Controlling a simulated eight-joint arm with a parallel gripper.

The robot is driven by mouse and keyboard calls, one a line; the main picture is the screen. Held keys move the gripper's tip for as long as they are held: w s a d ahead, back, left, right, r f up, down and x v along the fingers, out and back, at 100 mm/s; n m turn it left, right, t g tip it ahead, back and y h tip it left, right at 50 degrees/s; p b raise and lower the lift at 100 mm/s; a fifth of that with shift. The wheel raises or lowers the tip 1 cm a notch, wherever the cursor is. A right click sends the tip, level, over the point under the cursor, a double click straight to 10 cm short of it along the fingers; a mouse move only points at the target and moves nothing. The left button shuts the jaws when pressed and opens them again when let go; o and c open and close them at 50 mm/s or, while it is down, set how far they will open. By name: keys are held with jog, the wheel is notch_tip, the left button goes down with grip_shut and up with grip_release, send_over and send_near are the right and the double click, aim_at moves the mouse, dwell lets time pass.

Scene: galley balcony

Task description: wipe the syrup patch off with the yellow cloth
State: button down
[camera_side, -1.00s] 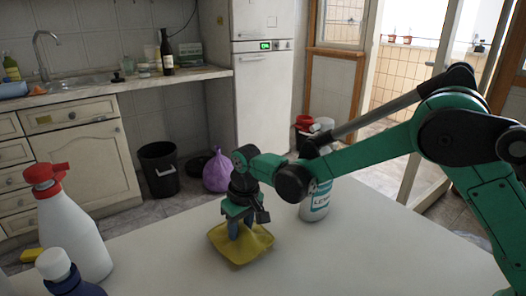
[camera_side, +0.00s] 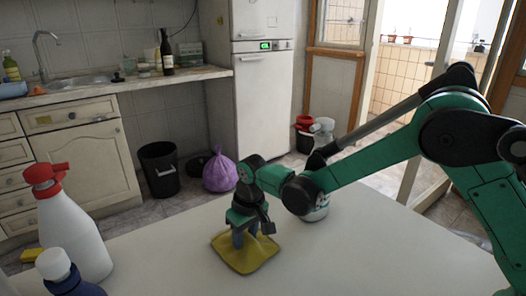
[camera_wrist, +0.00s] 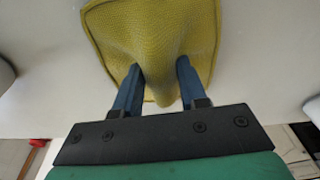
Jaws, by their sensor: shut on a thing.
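The yellow cloth (camera_side: 246,258) lies on the white table, its middle pinched up into a fold between my fingers. My gripper (camera_side: 245,236) points down and is shut on it. In the wrist view the cloth (camera_wrist: 150,22) spreads out beyond my gripper (camera_wrist: 160,70), with the raised fold between the two blue fingers. I see no syrup patch in either view. The cloth and my gripper hide part of the tabletop.
A white bottle with a red spray head (camera_side: 72,228) and a blue bottle with a white cap (camera_side: 60,272) stand at the front left. A white bottle (camera_side: 318,213) stands behind my arm, partly hidden. The white tabletop (camera_side: 350,265) is clear at the front right.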

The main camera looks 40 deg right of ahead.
jog(key=shift+w, duration=0.1)
jog(key=shift+w+a+f, duration=0.1)
jog(key=shift+w+a, duration=0.1)
jog(key=shift+w, duration=1.1)
jog(key=shift+s, duration=0.1)
jog(key=shift+s+d, duration=0.1)
jog(key=shift+s, duration=0.7)
jog(key=shift+w+r, duration=0.1)
jog(key=shift+r, duration=2.35)
jog(key=w, duration=0.3)
jog(key=w+r, duration=0.1)
jog(key=w, duration=0.2)
jog(key=shift+s, duration=0.1)
